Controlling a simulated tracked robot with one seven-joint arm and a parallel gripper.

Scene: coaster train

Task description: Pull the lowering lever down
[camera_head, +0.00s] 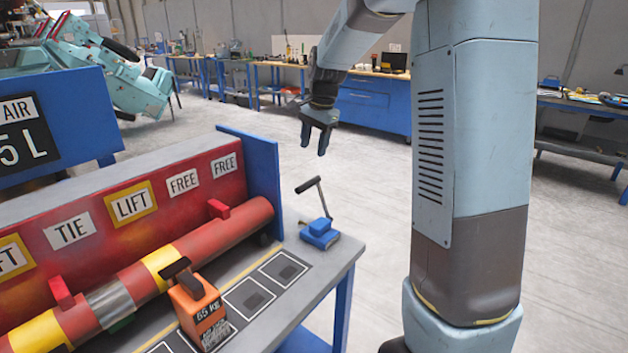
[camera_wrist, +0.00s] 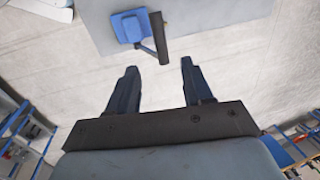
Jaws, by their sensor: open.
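The lowering lever (camera_head: 323,200) is a thin dark rod with a black grip at its top, rising tilted to the left from a blue base (camera_head: 320,233). The base sits on the right end of the grey bench. In the wrist view the black lever grip (camera_wrist: 158,36) and the blue base (camera_wrist: 128,27) show at the top, beyond my fingertips. My gripper (camera_head: 317,138) is open and empty, with its fingers pointing down. It appears above the lever in the head view and is apart from it. Both fingers also show in the wrist view (camera_wrist: 158,75).
An orange block (camera_head: 196,312) with a black handle stands on the bench (camera_head: 343,252), left of the lever. A red and yellow cylinder (camera_head: 190,245) lies behind it before a red labelled panel (camera_head: 100,215).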

